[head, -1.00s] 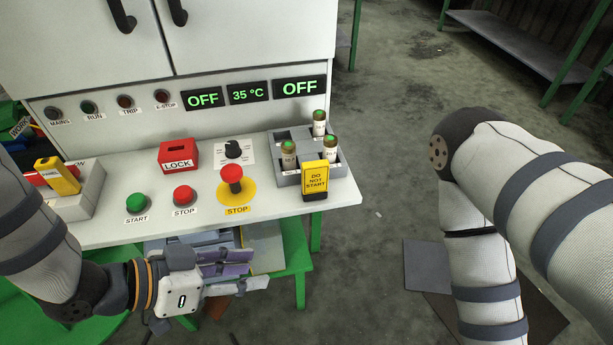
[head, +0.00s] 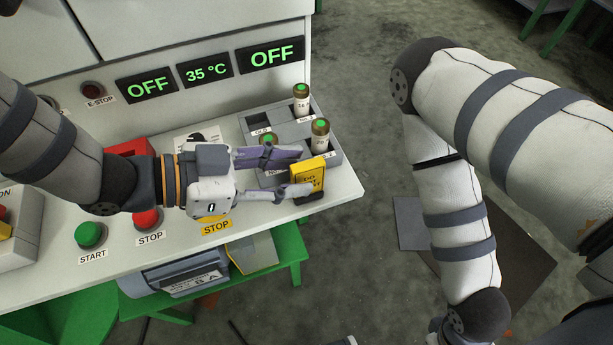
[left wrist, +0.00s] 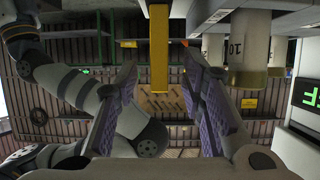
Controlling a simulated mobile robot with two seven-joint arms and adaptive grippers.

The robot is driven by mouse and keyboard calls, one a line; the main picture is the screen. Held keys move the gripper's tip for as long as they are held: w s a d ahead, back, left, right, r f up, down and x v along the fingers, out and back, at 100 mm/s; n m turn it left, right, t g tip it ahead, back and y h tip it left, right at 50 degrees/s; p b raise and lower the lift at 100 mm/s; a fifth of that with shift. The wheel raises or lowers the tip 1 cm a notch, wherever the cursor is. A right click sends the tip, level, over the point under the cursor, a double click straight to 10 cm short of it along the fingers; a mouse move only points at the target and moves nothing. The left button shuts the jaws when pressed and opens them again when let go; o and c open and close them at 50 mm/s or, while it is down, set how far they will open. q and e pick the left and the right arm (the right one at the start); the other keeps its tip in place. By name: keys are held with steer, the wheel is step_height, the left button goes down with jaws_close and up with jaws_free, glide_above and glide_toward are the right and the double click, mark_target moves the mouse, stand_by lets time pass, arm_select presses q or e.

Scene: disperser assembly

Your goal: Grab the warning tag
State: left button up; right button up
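The warning tag (head: 311,174) is a small yellow plate with dark lettering. It stands upright in a dark base at the front right of the white console, in front of the grey fuse tray. My left gripper (head: 297,172) has come in from the left, fingers open, with its tips at the tag. In the left wrist view the tag (left wrist: 159,50) shows edge-on as a yellow bar in the gap between the two purple-padded fingers (left wrist: 161,68). Neither finger visibly touches it.
The grey tray (head: 335,157) holds several green-topped cylindrical fuses close behind my left fingers, including one (head: 320,136) just behind the tag. The green START (head: 90,234) and red STOP (head: 147,218) buttons lie below my left forearm.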

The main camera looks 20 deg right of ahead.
arm_select(q)
steer(key=x, duration=0.3)
steer(key=shift+d+f, duration=0.15)
steer(key=shift+d, duration=0.1)
jaws_close()
